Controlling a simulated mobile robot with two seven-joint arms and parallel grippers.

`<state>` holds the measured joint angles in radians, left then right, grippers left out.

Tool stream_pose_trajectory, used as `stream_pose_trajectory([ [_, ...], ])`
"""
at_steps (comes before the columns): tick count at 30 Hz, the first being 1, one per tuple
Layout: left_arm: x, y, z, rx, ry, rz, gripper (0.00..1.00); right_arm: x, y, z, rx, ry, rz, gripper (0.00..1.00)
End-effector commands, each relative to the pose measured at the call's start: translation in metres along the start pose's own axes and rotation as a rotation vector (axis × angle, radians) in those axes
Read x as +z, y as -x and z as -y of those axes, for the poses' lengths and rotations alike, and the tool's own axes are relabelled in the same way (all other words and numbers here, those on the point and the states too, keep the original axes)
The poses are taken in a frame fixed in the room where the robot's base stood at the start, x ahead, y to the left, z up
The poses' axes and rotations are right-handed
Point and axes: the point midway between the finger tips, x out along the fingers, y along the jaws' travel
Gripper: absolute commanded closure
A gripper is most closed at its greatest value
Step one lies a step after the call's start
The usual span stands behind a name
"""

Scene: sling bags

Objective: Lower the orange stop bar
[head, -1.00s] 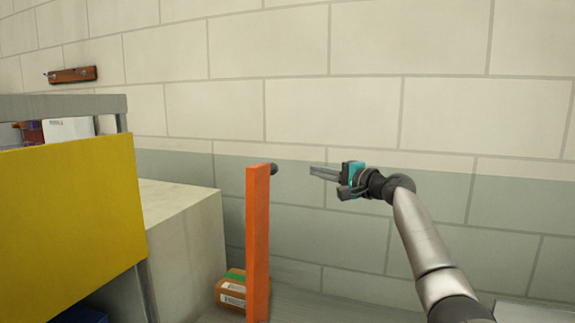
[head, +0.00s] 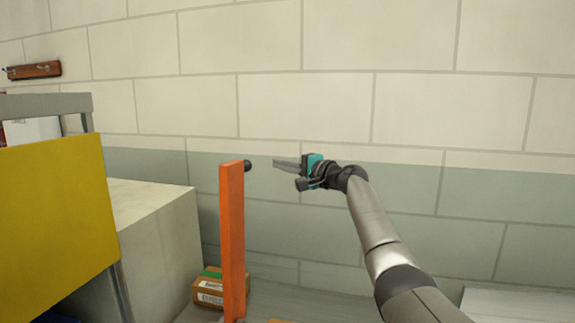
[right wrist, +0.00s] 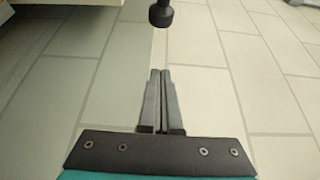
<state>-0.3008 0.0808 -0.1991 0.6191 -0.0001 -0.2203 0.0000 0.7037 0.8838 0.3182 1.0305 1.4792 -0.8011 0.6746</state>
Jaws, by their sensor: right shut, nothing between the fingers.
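The orange stop bar (head: 232,240) stands nearly upright in the head view, left of the middle. A dark round knob (head: 248,165) sticks out at the right of its top end. My right gripper (head: 275,163) is shut and empty, its fingers pointing left toward the knob with a small gap in the picture. In the right wrist view the shut fingers (right wrist: 161,75) point at the dark knob (right wrist: 161,14), which is apart from the fingertips. The lower end of the bar is cut off by the frame. My left gripper is not in view.
A yellow panel (head: 55,230) and a pale block (head: 155,240) stand left of the bar. A cardboard box (head: 207,289) sits low behind the bar. A block wall (head: 400,110) closes off the back.

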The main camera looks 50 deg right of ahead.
Motion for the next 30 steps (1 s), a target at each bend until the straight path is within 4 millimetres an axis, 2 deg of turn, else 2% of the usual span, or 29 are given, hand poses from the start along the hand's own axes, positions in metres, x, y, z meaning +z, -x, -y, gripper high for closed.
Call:
stream_pose_trajectory([
  [12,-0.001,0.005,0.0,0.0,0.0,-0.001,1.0,0.001,-0.037,0.002,-0.002,-0.003,0.001,1.0],
  [25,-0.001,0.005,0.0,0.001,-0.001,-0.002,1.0,0.001,-0.06,0.001,-0.001,-0.002,0.002,1.0],
  [30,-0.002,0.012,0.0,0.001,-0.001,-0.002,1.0,0.005,-0.057,0.0,0.004,0.007,-0.003,1.0],
])
